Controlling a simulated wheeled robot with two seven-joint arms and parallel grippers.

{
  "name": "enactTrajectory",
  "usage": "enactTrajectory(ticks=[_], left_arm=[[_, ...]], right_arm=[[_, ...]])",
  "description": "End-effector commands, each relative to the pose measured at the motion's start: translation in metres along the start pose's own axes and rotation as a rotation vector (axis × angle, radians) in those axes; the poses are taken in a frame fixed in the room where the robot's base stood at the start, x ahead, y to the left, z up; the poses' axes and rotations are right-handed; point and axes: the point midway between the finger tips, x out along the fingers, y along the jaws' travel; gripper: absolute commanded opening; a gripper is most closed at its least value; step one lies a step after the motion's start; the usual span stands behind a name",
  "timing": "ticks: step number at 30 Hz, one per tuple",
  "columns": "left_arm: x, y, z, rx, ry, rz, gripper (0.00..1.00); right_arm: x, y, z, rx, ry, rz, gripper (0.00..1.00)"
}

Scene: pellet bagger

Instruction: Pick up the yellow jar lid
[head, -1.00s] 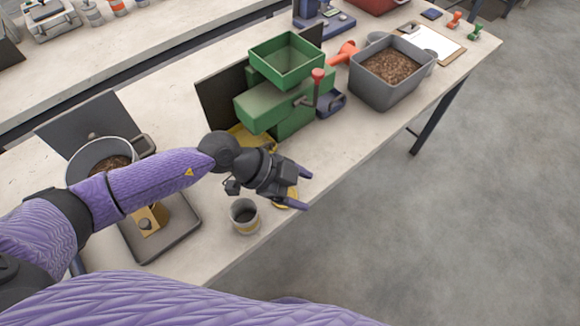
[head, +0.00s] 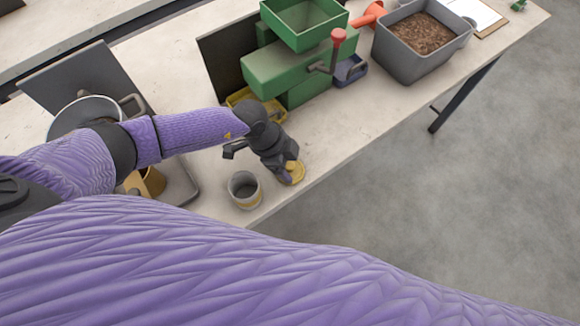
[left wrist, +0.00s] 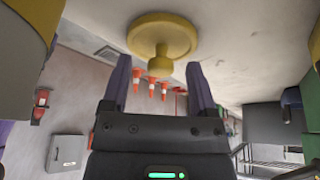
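The yellow jar lid (head: 296,171) lies on the table near its front edge, partly hidden by my left gripper (head: 288,174). In the left wrist view the lid (left wrist: 158,32) is a round disc with a knob (left wrist: 160,66) pointing toward the gripper. The left gripper (left wrist: 158,74) is open there, its two purple fingers apart on either side of the knob's line. I see gaps between the fingers and the knob. An open grey jar with a yellowish band (head: 244,190) stands just left of the lid. My right gripper is not in view.
A green machine with a red-knobbed lever (head: 290,70) stands behind the gripper, with a yellow tray (head: 240,97) at its foot. A grey bin of brown pellets (head: 408,65) is further right. The tabletop (head: 350,125) right of the lid is clear.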

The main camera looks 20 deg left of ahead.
Motion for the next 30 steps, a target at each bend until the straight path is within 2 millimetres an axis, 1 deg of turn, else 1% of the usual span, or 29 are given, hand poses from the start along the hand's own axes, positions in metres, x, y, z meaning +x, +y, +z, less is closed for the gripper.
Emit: enactTrajectory(ticks=[1,2,3,5,6,8,9,10,11,20,23,27,30], left_arm=[[0.000,0.000,0.000,0.000,0.000,0.000,0.67],[0.000,0.000,0.000,0.000,0.000,0.000,0.60],[0.000,0.000,0.000,0.000,0.000,0.000,0.52],[0.000,0.000,0.000,0.000,0.001,0.000,0.39],[0.000,0.000,0.000,0.000,0.001,0.000,0.31],[0.000,0.000,0.000,0.000,0.001,0.000,0.18],[0.000,0.000,0.000,0.000,0.001,0.000,0.10],[0.000,0.000,0.000,0.000,0.001,0.000,0.03],[0.000,0.000,0.000,0.000,0.001,0.000,0.00],[-0.002,0.000,-0.001,0.000,0.001,0.000,0.00],[-0.017,0.000,-0.008,0.001,0.003,-0.001,0.00],[-0.055,0.000,-0.023,0.003,0.003,-0.003,0.00],[-0.076,0.000,-0.032,0.002,0.002,-0.002,0.00]], right_arm=[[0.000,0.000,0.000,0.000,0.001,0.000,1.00],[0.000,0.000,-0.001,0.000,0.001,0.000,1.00],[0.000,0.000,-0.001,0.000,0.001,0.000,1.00],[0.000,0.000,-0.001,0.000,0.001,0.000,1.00],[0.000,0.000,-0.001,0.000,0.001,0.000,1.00],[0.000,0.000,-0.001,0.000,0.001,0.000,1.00],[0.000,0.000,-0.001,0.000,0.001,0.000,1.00],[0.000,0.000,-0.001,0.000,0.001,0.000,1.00],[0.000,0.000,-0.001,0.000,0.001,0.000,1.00],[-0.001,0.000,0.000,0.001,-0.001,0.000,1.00],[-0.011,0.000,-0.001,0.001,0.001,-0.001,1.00],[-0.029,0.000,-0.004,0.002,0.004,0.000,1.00],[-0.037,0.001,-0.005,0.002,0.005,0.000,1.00]])
